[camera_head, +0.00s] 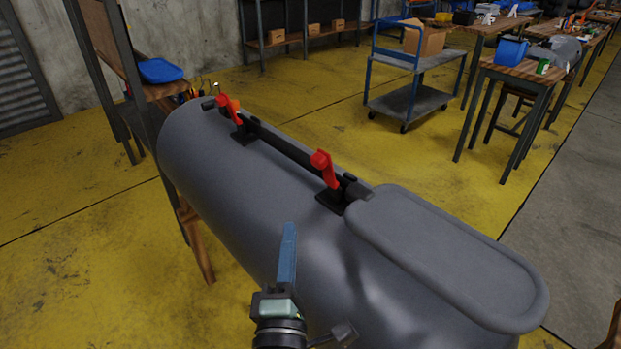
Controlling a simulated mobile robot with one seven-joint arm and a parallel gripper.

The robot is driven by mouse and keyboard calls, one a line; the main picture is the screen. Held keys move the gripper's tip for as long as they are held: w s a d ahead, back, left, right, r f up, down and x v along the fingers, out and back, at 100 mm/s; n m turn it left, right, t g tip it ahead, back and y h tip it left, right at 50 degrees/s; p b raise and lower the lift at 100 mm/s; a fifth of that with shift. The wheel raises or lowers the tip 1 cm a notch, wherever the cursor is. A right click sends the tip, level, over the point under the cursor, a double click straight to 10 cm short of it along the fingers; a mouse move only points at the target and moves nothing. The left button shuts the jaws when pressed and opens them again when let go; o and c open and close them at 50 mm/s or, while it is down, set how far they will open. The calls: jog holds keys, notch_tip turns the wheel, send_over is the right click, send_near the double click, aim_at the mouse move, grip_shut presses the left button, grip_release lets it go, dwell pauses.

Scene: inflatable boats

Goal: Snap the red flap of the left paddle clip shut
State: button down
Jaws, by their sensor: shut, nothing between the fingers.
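A grey inflatable boat tube (235,180) lies across the middle of the view. The left paddle clip (244,134) sits on its top at the far end, and its red flap (227,106) stands up, tilted. The right clip (331,201) is nearer, and its red flap (325,168) also stands up. A dark paddle shaft (283,148) runs along the tube through both clips. My gripper (290,228) is shut and empty, with its blue fingers pointing up in the picture. It appears over the tube's near side, below and apart from both flaps.
A wooden stand with a blue tray (160,70) is at the left. A blue cart (417,103) and workbenches (515,72) stand behind. Yellow floor is open between.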

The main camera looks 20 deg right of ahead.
jog(key=p, duration=0.1)
send_near(311, 162)
jog(key=w+a, duration=0.1)
jog(key=w, duration=0.3)
jog(key=shift+w+d+r+p, duration=0.2)
jog(key=shift+d+p, duration=0.1)
jog(key=shift+d, duration=0.25)
jog(key=shift+w+d+r+p, duration=0.1)
jog(key=shift+w+d+p, duration=0.15)
jog(key=shift+d, duration=0.35)
jog(key=shift+w+d+r+p, duration=0.15)
jog(key=shift+d+p, duration=0.2)
jog(key=shift+d, duration=0.2)
jog(key=shift+r+p, duration=0.15)
jog(key=shift+p, duration=0.3)
